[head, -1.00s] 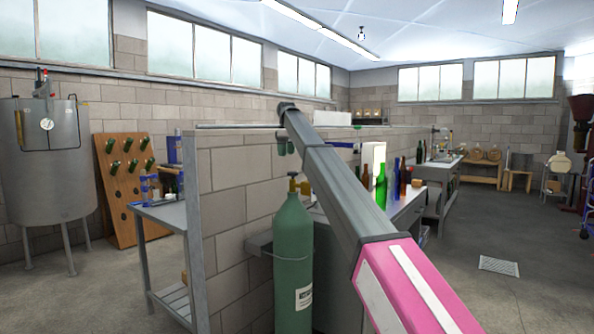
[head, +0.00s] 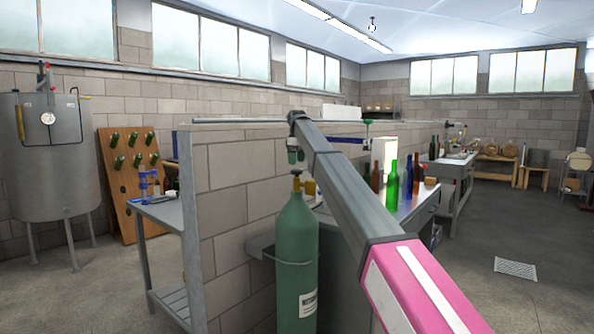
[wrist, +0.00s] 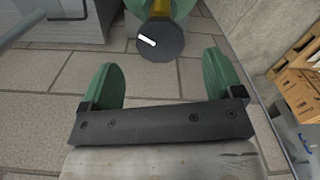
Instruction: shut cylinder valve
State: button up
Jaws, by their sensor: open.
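The green gas cylinder (head: 297,262) stands upright against the block partition, inside a holding ring. Its yellow valve with a dark cap-like knob (head: 296,174) is on top. In the wrist view the round dark grey knob (wrist: 160,41) bears a white mark, with part of the yellow valve body (wrist: 160,8) behind it. My gripper (head: 296,156) is just above the valve in the head view. In the wrist view my gripper (wrist: 161,84) has its two green fingers spread wide and empty. The knob is beyond the fingertips, roughly centred between them, and appears apart from them.
The block partition wall (head: 235,195) stands close behind the cylinder. A bench with coloured bottles (head: 391,188) is to its right, and a metal side table (head: 160,212) to its left. A steel tank (head: 48,155) is at far left. Open floor (head: 465,270) lies at right.

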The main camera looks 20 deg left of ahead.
aim_at(297, 173)
notch_tip(297, 173, down, 4)
jog(key=shift+f, duration=0.25)
jog(key=c, duration=0.9)
jog(key=shift+m, duration=0.3)
jog(key=m, duration=0.4)
jog(key=shift+m, duration=0.3)
jog(key=m, duration=0.5)
jog(key=shift+m, duration=0.3)
